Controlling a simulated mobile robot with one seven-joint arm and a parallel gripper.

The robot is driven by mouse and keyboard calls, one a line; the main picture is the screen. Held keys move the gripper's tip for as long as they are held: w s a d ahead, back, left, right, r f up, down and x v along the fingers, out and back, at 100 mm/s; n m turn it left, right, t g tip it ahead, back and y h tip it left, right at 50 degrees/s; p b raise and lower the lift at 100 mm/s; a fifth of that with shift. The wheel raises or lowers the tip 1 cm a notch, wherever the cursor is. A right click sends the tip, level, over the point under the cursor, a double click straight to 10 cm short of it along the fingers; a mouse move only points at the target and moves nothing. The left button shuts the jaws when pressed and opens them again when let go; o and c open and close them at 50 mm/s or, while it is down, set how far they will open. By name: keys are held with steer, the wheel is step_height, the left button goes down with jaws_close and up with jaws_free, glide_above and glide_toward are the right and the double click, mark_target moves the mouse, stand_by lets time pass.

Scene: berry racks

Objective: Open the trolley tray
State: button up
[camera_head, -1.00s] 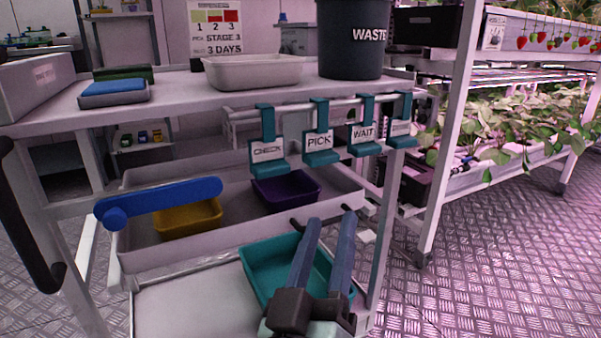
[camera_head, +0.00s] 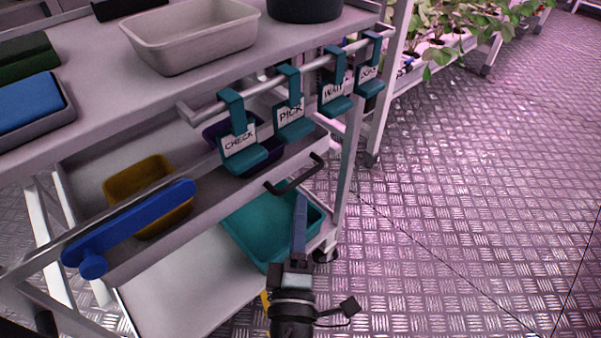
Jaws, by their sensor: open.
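The trolley tray (camera_head: 218,203) is a grey drawer under the trolley's top shelf. A black bar handle (camera_head: 295,176) is on the right part of its front. A yellow bin (camera_head: 150,175) and a purple bin (camera_head: 212,132) are inside, partly hidden by the shelf and hanging tags. My gripper (camera_head: 300,203) is at the lower middle, its blue-grey fingers seen nearly edge-on and pointing up toward the handle. It is open and nothing shows between the fingers. The fingertips look just below the handle; I cannot tell whether they touch it.
A blue bar (camera_head: 130,225) sits across the tray front's left part. Teal hooks with tags CHECK (camera_head: 240,140), PICK (camera_head: 290,112) and others hang above the handle. A teal bin (camera_head: 258,225) is on the lower shelf. The metal floor (camera_head: 470,200) to the right is clear.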

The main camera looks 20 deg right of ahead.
mark_target(301, 177)
steer(key=x, duration=0.7)
steer(key=shift+w+d+p, duration=0.2)
steer(key=shift+w+p, duration=0.1)
jaws_close()
stand_by(1.1)
